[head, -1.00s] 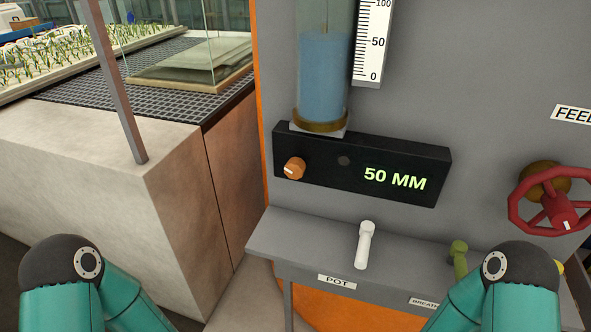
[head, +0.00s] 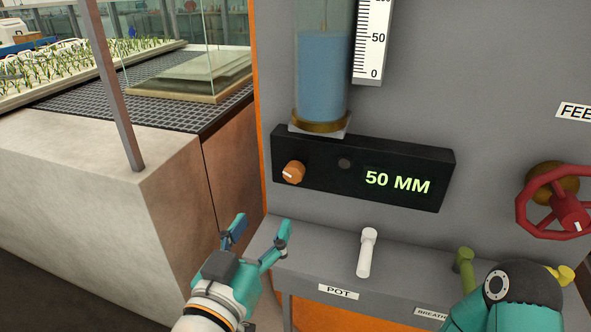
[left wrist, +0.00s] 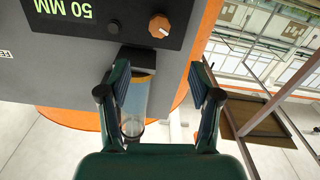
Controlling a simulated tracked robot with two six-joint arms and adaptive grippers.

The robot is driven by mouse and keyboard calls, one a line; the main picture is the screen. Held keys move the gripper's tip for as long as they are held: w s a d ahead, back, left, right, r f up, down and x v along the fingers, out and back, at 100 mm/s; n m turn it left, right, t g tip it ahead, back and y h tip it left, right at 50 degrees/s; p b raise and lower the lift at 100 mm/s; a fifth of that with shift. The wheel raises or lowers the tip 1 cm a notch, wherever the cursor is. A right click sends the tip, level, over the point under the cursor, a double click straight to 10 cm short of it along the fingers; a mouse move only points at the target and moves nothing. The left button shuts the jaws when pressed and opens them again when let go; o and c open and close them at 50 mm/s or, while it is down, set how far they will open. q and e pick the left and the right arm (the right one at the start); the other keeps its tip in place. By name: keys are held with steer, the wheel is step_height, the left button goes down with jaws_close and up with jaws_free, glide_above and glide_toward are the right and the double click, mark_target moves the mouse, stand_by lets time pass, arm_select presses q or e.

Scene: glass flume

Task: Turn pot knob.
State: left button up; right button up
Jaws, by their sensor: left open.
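An orange knob (head: 293,172) with a pale pointer mark sits on the left of a black panel (head: 400,160) reading "50 MM". A white lever (head: 367,252) stands on the grey ledge above a label reading "POT" (head: 338,292). My left gripper (head: 260,229) is open and empty, below and left of the orange knob, apart from it. In the left wrist view, turned upside down, the orange knob (left wrist: 159,26) shows beyond the open fingertips of my left gripper (left wrist: 158,75). My right gripper is out of view; only its arm shows.
A water-filled clear tube (head: 323,75) and a white scale (head: 371,40) rise above the panel. A green lever (head: 464,268) and a red handwheel (head: 560,212) are at right. A concrete block (head: 90,200) stands at left. The space before the knob is clear.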

arm_select(q)
steer(key=p, duration=0.5)
glide_toward(292, 177)
steer(key=p+x, duration=0.3)
steer(key=x, duration=0.8)
steer(key=shift+w, duration=0.1)
